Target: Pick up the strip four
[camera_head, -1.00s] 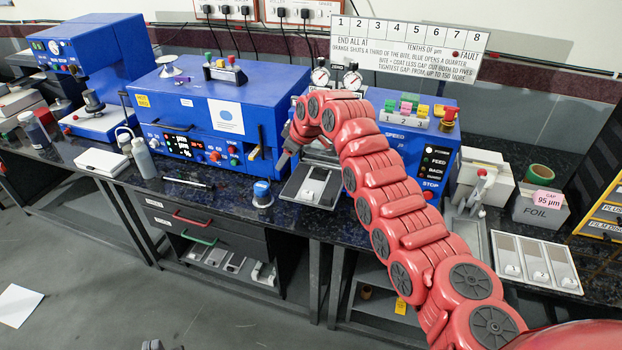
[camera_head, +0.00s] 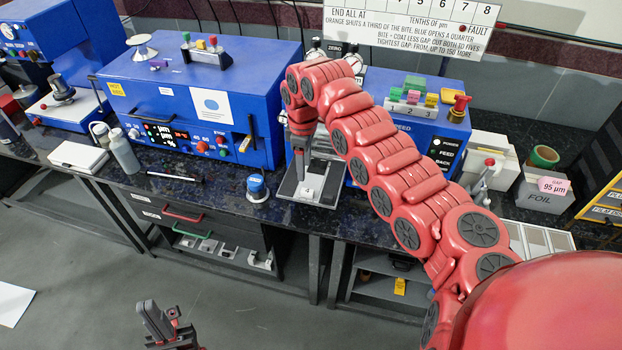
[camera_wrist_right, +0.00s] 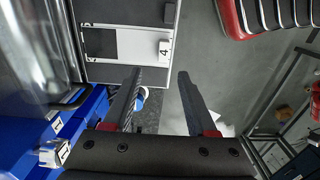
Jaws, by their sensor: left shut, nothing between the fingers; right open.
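Strip four, pale with a dark grey coated patch (camera_wrist_right: 103,45) and a small white block marked 4 (camera_wrist_right: 164,48), lies flat on a metal plate. In the head view its number block (camera_head: 308,191) shows at the plate's front, under my right gripper (camera_head: 300,165). In the right wrist view my right gripper (camera_wrist_right: 159,74) is open and empty. In the head view my left gripper (camera_head: 160,328) is low at the bottom, in front of the bench, shut and empty.
The blue coating machine (camera_head: 412,135) with its knobs stands behind and right of the plate. A larger blue machine (camera_head: 190,100) stands left. A tray of strips (camera_head: 535,240) lies right, partly hidden by my arm.

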